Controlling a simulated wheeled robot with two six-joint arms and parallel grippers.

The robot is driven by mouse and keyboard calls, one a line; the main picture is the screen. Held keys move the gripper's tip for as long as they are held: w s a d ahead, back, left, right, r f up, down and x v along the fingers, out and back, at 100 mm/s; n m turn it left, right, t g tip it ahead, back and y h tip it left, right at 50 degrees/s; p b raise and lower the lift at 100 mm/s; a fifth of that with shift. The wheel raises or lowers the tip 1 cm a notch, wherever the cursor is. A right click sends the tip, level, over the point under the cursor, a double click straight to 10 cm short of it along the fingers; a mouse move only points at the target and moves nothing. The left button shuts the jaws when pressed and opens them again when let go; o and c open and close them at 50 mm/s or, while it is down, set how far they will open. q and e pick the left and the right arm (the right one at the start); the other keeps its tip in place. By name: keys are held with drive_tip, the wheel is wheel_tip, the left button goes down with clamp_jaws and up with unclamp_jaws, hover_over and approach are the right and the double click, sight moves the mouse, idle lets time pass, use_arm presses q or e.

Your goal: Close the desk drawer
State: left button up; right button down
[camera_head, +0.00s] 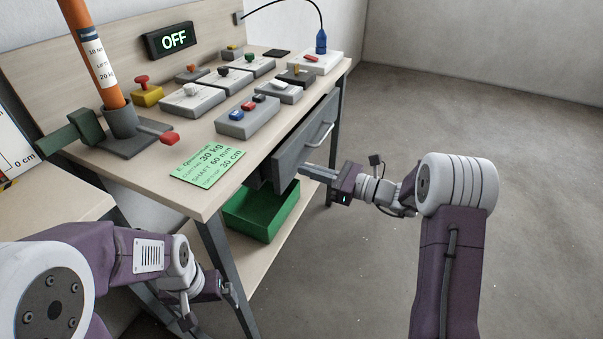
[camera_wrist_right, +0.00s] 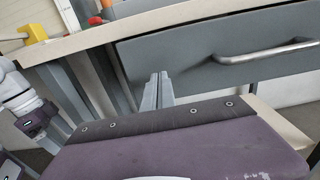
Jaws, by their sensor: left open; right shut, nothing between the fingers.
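The desk drawer (camera_head: 303,143) has a grey front with a silver bar handle (camera_head: 321,134). Its front stands out a little beyond the edge of the desk top (camera_head: 208,201). In the right wrist view the drawer front (camera_wrist_right: 200,58) fills the upper part, with the handle (camera_wrist_right: 265,53) at the right. My right gripper (camera_head: 301,169) is shut and empty, with its fingertips at the lower left part of the drawer front; I cannot tell if they touch it. The fingers also show in the right wrist view (camera_wrist_right: 158,84). My left gripper (camera_head: 232,292) is open, low beside the desk leg.
A green bin (camera_head: 262,222) sits on the shelf under the drawer. Several switch boxes, a green note (camera_head: 208,168) and an orange post (camera_head: 95,55) in a dark holder stand on the desk. The floor to the right is clear.

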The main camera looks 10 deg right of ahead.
sight(291, 164)
drive_tip(key=shift+x, duration=1.15)
drive_tip(key=shift+a, duration=0.1)
drive_tip(key=x, duration=0.4)
drive_tip(key=shift+w+a+r+p, duration=0.1)
drive_tip(key=shift+w+a+p, duration=0.15)
drive_tip(key=shift+p, duration=0.15)
drive_tip(key=shift+r, duration=0.1)
drive_tip(key=shift+d, duration=0.15)
